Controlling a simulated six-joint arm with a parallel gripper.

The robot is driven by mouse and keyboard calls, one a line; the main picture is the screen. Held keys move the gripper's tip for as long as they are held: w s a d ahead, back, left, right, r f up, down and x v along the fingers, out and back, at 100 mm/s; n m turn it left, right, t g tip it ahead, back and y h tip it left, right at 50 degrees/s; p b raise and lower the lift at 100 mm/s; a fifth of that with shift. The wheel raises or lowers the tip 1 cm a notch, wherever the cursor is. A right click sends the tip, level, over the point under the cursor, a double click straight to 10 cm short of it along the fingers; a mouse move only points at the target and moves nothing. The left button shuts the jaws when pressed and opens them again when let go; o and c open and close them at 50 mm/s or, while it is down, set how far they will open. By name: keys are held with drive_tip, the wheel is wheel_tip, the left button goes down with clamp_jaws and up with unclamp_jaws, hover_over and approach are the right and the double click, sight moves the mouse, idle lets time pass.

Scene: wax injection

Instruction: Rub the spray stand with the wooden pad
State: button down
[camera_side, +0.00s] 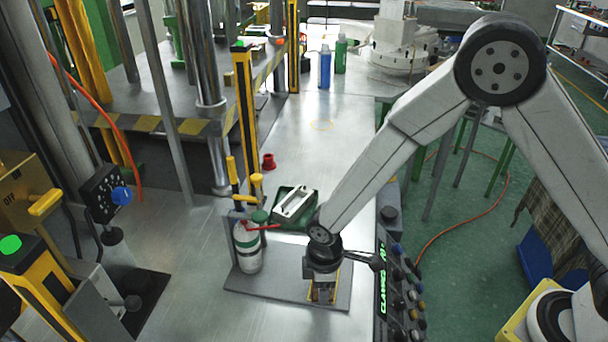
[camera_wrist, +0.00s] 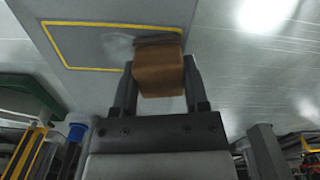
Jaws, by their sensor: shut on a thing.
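The wooden pad (camera_wrist: 158,72) is a brown block held between the two fingers of my gripper (camera_wrist: 160,85) in the wrist view. The spray stand is a flat grey plate (camera_side: 275,285) with an upright holder at its left end; a white spray bottle with a green top (camera_side: 246,250) stands there. In the side view my gripper (camera_side: 322,292) points down over the right part of the plate. The wrist view shows the grey plate (camera_wrist: 90,72) with a yellow outlined rectangle; the pad overlaps its edge. I cannot tell whether the pad touches the plate.
A green tray with a pale metal part (camera_side: 293,205) lies behind the stand. A control panel with knobs (camera_side: 395,290) is close on the right. A red cup (camera_side: 269,161), blue bottle (camera_side: 325,67) and green bottle (camera_side: 341,53) stand further back. The metal table is clear in front.

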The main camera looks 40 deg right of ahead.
drive_tip(key=shift+f, duration=0.15)
drive_tip(key=shift+d, duration=0.1)
drive_tip(key=shift+w+d, duration=1)
drive_tip(key=shift+w, duration=0.05)
drive_tip(key=shift+w+d, duration=1.05)
drive_tip(key=shift+d, duration=0.05)
drive_tip(key=shift+w+d, duration=0.1)
drive_tip(key=shift+d, duration=0.05)
drive_tip(key=shift+w+d, duration=0.9)
drive_tip(key=shift+d, duration=0.05)
